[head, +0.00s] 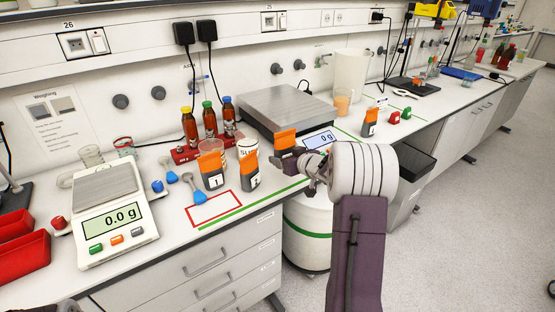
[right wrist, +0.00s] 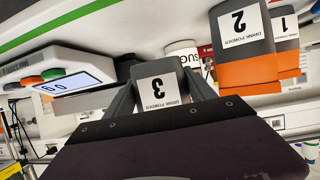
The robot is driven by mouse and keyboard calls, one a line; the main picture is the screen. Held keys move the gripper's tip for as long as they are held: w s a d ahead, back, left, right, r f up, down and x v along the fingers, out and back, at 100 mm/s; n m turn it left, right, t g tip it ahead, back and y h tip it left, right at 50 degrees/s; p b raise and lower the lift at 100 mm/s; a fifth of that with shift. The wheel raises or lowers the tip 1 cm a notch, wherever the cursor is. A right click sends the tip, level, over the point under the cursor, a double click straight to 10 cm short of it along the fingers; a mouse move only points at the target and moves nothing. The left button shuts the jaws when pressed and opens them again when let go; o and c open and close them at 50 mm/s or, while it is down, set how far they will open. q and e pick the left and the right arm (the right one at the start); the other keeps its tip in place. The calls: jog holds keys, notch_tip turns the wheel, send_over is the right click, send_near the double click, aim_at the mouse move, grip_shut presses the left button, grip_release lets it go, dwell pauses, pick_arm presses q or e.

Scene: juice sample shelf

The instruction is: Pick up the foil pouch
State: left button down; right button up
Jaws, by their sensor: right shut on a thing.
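The orange and dark grey foil pouch (head: 286,139) is in front of the large scale in the head view, its lower part largely hidden by my right gripper (head: 304,162). The right wrist view shows the pouch (right wrist: 157,88) labelled "3 DRINK POWDER" between the two fingers. My right gripper is shut on it. I cannot tell if its base touches the bench. Similar pouches stand to its left: pouch 2 (head: 250,171) and pouch 1 (head: 212,172). Another one (head: 370,122) stands farther right. My left gripper is not in view.
A large scale (head: 290,109) reading 0 g stands behind. A white tub (head: 247,147) and a red rack of capped bottles (head: 189,128) stand at the left. A small balance (head: 104,185) reads 0.0 g. A red-outlined rectangle (head: 214,208) near the front edge is empty.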

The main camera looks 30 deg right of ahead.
jog(key=s+d+r+p, duration=0.2)
jog(key=s+d+r, duration=0.1)
jog(key=s+r, duration=0.2)
jog(key=shift+s+d+r, duration=0.15)
jog(key=shift+s+d, duration=0.25)
jog(key=shift+s, duration=1)
jog(key=shift+a, duration=0.1)
